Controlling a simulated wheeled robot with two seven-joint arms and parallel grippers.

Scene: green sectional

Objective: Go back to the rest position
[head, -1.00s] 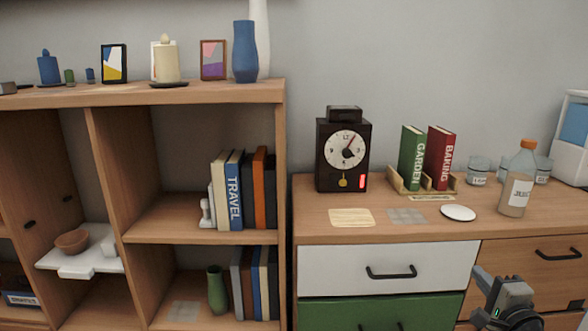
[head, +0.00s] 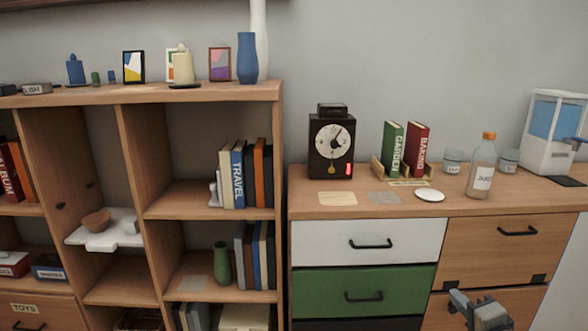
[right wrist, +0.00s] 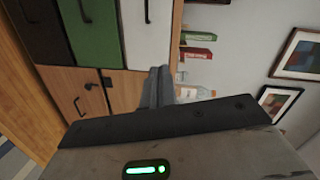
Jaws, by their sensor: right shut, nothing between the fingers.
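My right gripper (head: 466,302) shows at the bottom right of the head view, in front of the lower wooden drawers of the dresser (head: 560,196). In the right wrist view its two grey fingers (right wrist: 157,88) lie together, shut, with nothing held between them. It is apart from the furniture. My left gripper is in neither view.
The dresser has a white drawer (head: 340,243), a green drawer (head: 320,293) and wooden ones. A bookshelf (head: 180,97) stands at the left.

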